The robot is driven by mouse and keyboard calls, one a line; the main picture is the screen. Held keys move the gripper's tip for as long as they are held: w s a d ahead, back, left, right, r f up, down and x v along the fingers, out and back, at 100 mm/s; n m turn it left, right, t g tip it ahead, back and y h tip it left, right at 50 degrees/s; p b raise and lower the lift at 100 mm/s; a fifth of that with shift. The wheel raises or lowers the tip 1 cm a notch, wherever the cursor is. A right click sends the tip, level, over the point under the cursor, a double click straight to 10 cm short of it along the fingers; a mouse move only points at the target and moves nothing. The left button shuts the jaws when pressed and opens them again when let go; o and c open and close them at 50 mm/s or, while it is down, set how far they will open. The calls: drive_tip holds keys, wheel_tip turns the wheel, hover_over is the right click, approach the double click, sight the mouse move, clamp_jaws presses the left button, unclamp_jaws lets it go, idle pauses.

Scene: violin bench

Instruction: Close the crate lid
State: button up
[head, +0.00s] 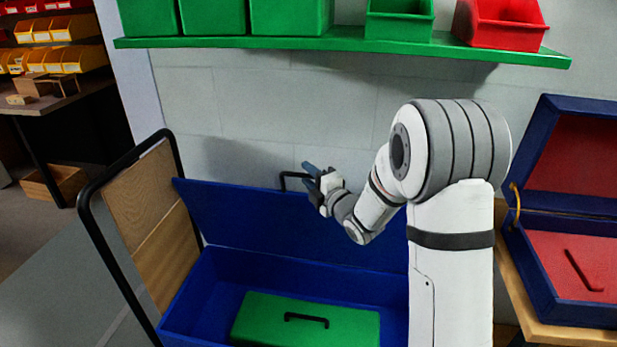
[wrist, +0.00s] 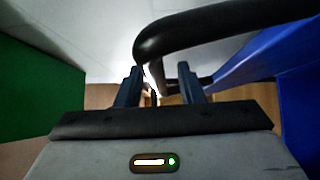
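The blue crate (head: 190,300) stands low in the middle of the head view. Its blue lid (head: 260,222) is open, tilted up and back along the rear edge. A black bar handle (head: 285,176) shows at the lid's top edge, partly hidden by my gripper. My gripper (head: 308,175) is at the handle, above the lid's top edge. In the wrist view the two fingers of my gripper (wrist: 160,85) stand apart. The thick black handle (wrist: 200,28) curves just beyond and above them, with the blue lid (wrist: 290,60) on the right. I cannot tell whether the handle lies between the fingers.
A green box (head: 260,318) with a black handle lies inside the crate. A green shelf (head: 345,42) with several bins hangs above. An open blue case (head: 560,312) is on the right. A black-framed wooden panel (head: 150,215) stands left of the crate.

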drive_tip(key=shift+c, duration=0.4)
clamp_jaws()
